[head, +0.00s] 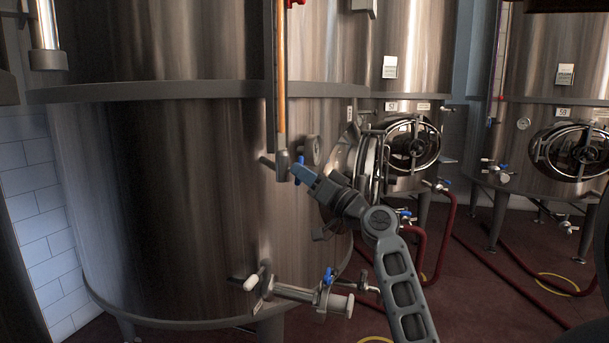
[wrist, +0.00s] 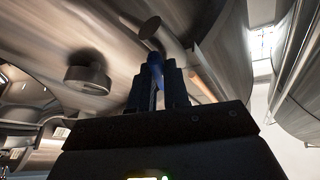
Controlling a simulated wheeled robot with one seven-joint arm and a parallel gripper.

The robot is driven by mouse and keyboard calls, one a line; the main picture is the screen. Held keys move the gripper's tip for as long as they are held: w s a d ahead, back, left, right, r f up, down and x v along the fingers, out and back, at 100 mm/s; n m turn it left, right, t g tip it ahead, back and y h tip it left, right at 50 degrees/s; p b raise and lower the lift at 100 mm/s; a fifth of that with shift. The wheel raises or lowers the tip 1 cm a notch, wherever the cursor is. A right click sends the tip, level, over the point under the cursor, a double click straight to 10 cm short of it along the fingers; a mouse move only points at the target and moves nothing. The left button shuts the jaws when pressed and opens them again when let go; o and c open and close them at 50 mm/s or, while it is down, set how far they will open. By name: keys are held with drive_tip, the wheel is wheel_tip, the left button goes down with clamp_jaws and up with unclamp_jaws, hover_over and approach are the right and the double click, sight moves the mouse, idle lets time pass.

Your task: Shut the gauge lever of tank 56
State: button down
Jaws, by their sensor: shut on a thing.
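The large steel tank (head: 165,190) fills the left of the head view; I cannot read a number 56 on it. A gauge tube (head: 281,80) with an orange-brown column runs down its front to a small valve fitting (head: 281,165). My gripper (head: 299,172) reaches up to this fitting from the lower right. In the wrist view the blue gauge lever (wrist: 154,62) stands between the fingers of my gripper (wrist: 157,85), and they are shut on it. A round grey end (wrist: 150,27) of the fitting shows just beyond. The fingers hide most of the lever.
A round manway hatch (head: 352,165) sticks out just right of my gripper. Below are a lower valve with a blue handle (head: 328,276) and a white-handled valve (head: 252,282). Red hoses (head: 520,268) lie on the floor at right. More tanks (head: 555,60) stand behind.

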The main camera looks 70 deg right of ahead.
drive_tip(key=shift+r+m+p, duration=0.15)
drive_tip(key=shift+m+p, duration=0.15)
drive_tip(key=shift+p, duration=0.15)
drive_tip(key=shift+r+m+g+p, duration=0.1)
drive_tip(key=shift+m+g+p, duration=0.95)
drive_tip(key=shift+m+p, duration=1.05)
drive_tip(key=shift+r+m+g+p, duration=0.1)
drive_tip(key=shift+m+g+p, duration=1)
drive_tip(key=shift+m+p, duration=0.95)
drive_tip(key=shift+r+m+g+p, duration=0.1)
drive_tip(key=shift+m+g+p, duration=0.95)
drive_tip(key=shift+m+p, duration=1)
drive_tip(key=c, duration=1.1)
unclamp_jaws()
